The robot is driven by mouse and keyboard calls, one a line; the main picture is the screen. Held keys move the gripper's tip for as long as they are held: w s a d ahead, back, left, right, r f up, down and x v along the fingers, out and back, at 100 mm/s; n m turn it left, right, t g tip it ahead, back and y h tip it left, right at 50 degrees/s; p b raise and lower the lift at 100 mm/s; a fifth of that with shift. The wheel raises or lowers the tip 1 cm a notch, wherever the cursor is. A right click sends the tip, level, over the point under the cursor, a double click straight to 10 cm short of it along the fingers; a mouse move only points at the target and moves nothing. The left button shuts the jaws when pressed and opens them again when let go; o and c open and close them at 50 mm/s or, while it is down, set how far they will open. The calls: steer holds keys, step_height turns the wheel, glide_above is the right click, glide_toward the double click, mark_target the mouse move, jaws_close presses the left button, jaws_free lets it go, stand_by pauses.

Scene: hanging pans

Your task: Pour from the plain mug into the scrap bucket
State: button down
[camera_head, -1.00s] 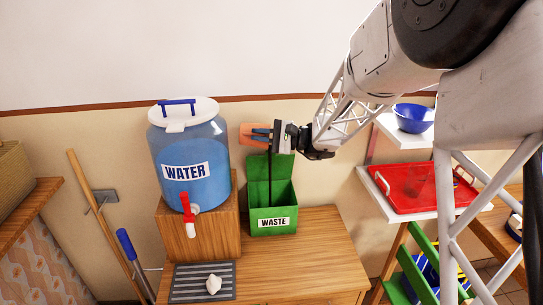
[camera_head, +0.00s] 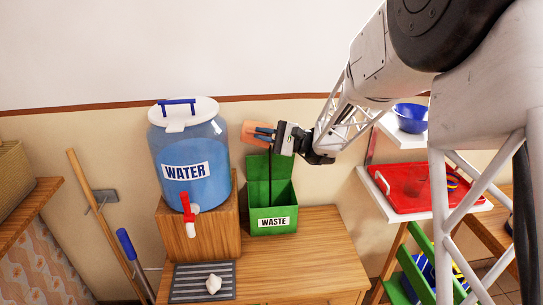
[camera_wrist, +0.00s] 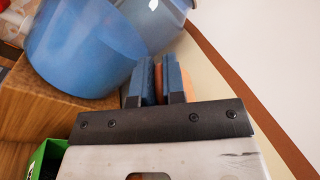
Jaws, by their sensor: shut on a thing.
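An orange mug (camera_head: 250,128) is in my gripper (camera_head: 263,133), above the green bin. It is tilted, with its left end higher. A thin dark stream runs down from its lower right end into the bin. The scrap bucket appears as a green bin labelled WASTE (camera_head: 285,213), on the wooden cabinet, its lid raised at the back. In the wrist view the blue fingers (camera_wrist: 158,80) are shut on the mug (camera_wrist: 187,82), mostly hidden behind them. The bin's edge (camera_wrist: 42,158) shows at lower left. The mug's inside and the bin's contents are hidden.
The blue water dispenser (camera_head: 182,145) with a red tap stands left of the bin on a wooden block (camera_head: 215,236). A small white object (camera_head: 213,284) lies on the striped drip tray (camera_head: 185,285). A shelf with a red tray (camera_head: 402,184) is at right.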

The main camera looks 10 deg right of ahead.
steer(key=shift+s+d+y, duration=0.1)
steer(key=shift+d+y, duration=0.45)
steer(key=shift+y, duration=0.25)
steer(key=d+y, duration=0.2)
steer(key=y, duration=0.1)
steer(key=shift+s+d+f+t+y, duration=0.1)
steer(key=shift+d+t+y, duration=0.1)
steer(key=shift+t+y, duration=0.15)
stand_by(0.5)
steer(key=shift+a+h, duration=0.5)
steer(key=shift+h, duration=0.25)
stand_by(0.9)
